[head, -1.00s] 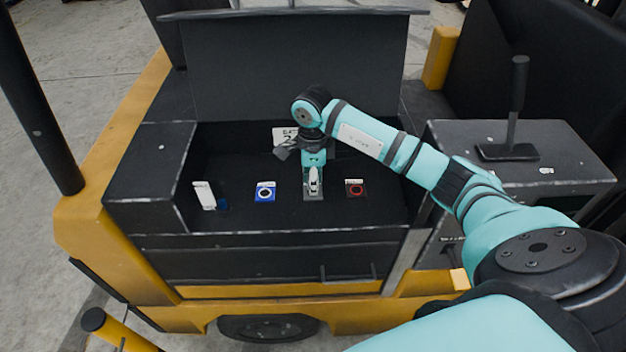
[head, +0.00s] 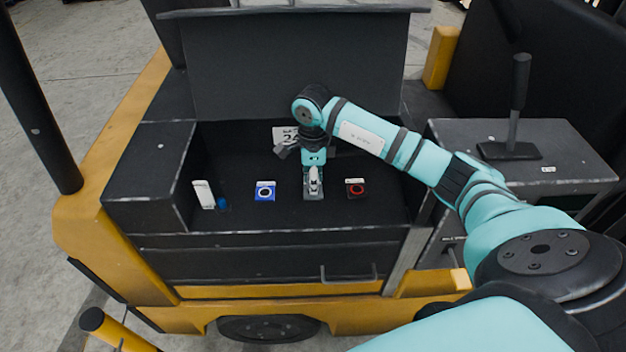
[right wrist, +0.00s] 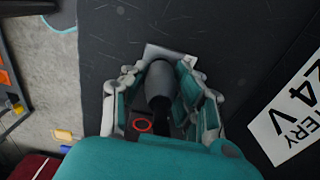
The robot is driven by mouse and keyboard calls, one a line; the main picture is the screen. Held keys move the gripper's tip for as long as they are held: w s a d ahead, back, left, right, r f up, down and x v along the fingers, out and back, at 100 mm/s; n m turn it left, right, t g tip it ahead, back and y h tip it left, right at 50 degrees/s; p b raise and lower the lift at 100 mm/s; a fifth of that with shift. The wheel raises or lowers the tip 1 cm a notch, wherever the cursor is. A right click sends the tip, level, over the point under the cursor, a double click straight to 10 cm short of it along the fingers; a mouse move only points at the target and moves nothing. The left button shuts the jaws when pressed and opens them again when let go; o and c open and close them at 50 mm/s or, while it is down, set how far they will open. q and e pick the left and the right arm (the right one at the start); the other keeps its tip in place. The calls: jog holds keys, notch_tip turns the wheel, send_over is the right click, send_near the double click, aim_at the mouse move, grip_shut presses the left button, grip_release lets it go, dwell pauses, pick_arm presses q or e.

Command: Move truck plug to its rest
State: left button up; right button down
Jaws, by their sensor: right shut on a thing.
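My right gripper (head: 313,188) is shut on the truck plug, a dark grey rounded body (right wrist: 160,85) between its fingers in the right wrist view. In the head view it points down at a grey plate (head: 313,197) on the black floor of the compartment, between a blue square with a ring (head: 265,191) and a dark square with a red ring (head: 355,188). The fingers hide much of the plug and its lower end, so I cannot tell whether it touches the plate. My left gripper is not in view.
A white tag (head: 203,195) and a small blue part (head: 223,203) are at the compartment's left. A raised black lid (head: 290,65) stands behind, with a battery label (right wrist: 292,112) near the gripper. A lever box (head: 560,165) stands at the right.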

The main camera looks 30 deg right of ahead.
jog(key=shift+f+b, duration=0.55)
jog(key=shift+f, duration=0.1)
dwell(0.3)
jog(key=c, duration=1)
grip_release()
jog(key=shift+o, duration=0.2)
jog(key=shift+r, duration=0.1)
notch_tip(320, 180, up, 12)
jog(key=shift+f, duration=0.1)
